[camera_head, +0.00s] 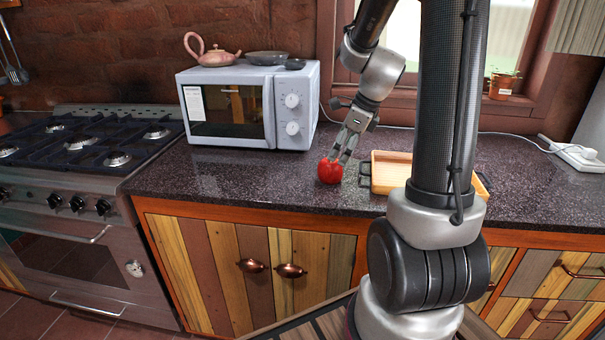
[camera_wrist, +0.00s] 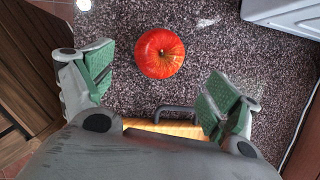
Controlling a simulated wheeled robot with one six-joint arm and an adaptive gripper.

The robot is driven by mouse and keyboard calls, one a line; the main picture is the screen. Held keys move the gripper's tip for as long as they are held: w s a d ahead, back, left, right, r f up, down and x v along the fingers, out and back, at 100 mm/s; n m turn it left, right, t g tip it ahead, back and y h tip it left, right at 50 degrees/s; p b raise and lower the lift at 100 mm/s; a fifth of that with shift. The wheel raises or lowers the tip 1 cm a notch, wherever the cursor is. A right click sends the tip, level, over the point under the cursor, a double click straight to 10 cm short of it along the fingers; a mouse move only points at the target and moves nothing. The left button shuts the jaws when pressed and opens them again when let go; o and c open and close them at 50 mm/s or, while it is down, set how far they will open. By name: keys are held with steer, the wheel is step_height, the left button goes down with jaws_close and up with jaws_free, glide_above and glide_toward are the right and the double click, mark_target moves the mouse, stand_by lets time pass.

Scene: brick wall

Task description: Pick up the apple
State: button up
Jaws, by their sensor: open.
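A red apple (camera_head: 330,171) stands on the dark speckled countertop, right of the microwave and near the counter's front. In the wrist view the apple (camera_wrist: 160,53) sits upper centre, with its stem facing the camera. My gripper (camera_head: 343,157) is just above the apple in the head view, pointing down. In the wrist view my gripper (camera_wrist: 158,88) has its two green-padded fingers spread wide, with the apple between and slightly beyond them. The fingers hold nothing. Whether a fingertip touches the apple cannot be told.
A yellow tray (camera_head: 391,166) with dark handles lies close right of the apple, partly behind my arm. The white microwave (camera_head: 250,105) stands back left, with a teapot (camera_head: 212,52) on top. A stove (camera_head: 85,155) is at left. Counter left of the apple is clear.

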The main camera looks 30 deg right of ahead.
mark_target(330, 168)
steer(key=shift+w+a+m, duration=0.1)
steer(key=shift+w+m, duration=0.15)
steer(key=shift+m, duration=0.45)
steer(key=shift+w+m, duration=0.1)
steer(key=shift+m, duration=0.7)
steer(key=shift+w+f, duration=0.1)
steer(key=shift+f, duration=0.15)
steer(key=x, duration=0.7)
steer(key=shift+s+a+f, duration=0.1)
steer(key=shift+s+a, duration=0.1)
steer(key=shift+s, duration=0.05)
steer(key=c, duration=1.2)
